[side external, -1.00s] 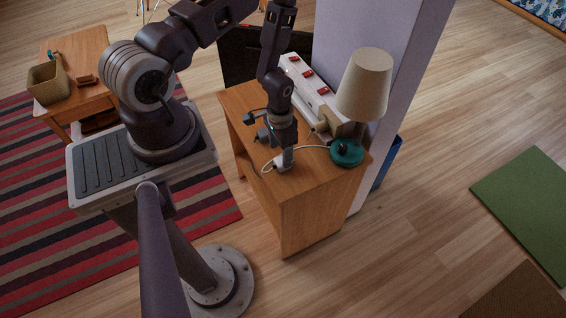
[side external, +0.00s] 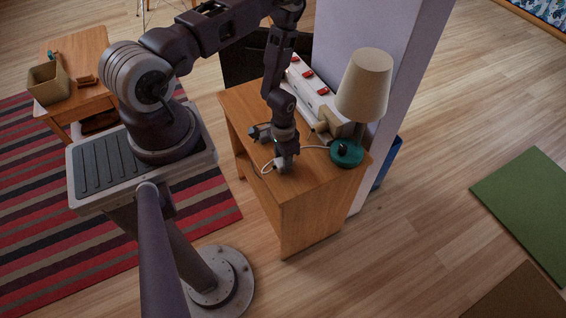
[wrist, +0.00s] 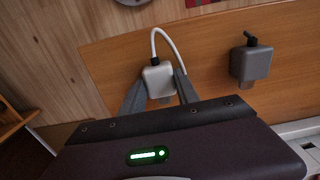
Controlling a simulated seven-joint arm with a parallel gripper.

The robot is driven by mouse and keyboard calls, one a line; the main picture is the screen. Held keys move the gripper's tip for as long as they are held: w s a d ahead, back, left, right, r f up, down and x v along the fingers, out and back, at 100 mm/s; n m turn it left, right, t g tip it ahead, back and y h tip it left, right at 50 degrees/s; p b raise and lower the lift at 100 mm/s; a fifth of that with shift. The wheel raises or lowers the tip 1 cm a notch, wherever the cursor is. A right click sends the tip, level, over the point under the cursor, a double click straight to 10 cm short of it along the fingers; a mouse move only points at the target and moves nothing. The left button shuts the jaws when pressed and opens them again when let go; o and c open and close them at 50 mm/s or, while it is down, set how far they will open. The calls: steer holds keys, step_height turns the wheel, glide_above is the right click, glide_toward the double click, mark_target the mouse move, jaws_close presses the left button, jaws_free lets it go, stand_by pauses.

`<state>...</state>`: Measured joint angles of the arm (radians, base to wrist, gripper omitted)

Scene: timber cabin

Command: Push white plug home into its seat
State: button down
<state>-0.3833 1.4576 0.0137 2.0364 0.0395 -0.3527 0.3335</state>
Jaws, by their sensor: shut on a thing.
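The white plug (wrist: 158,79) sits between the two grey fingers of my gripper (wrist: 160,90) in the wrist view, with a white cord looping up from it. My gripper is shut on it. In the side view my gripper (side external: 284,165) points down at the desk top near its front edge and largely hides the plug. The white cord (side external: 265,167) curls on the desk beside it. A long white power strip (side external: 314,91) with several red switches lies along the back of the desk, apart from the gripper. I cannot make out which seat is free.
A dark grey plug (wrist: 250,62) stands on the desk near the white one. A lamp with a teal base (side external: 347,153) and beige shade (side external: 365,85) is at the desk's right end. A pale wall column (side external: 400,60) rises behind. Bare desk (side external: 310,185) lies in front.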

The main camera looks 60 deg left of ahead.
step_height(320, 180, up, 15)
steer(key=w+a, duration=0.4)
steer(key=a, duration=0.9)
steer(key=w+a, duration=0.4)
steer(key=a, duration=0.9)
steer(key=f, duration=1.1)
steer(key=shift+a+f, duration=0.3)
steer(key=shift+f, duration=0.35)
steer(key=shift+w, duration=3.15)
steer(key=shift+w+a, duration=0.1)
steer(key=shift+w, duration=0.05)
steer(key=shift+w+a, duration=0.1)
steer(key=shift+w, duration=0.2)
steer(key=shift+w+r, duration=0.1)
steer(key=shift+w, duration=0.05)
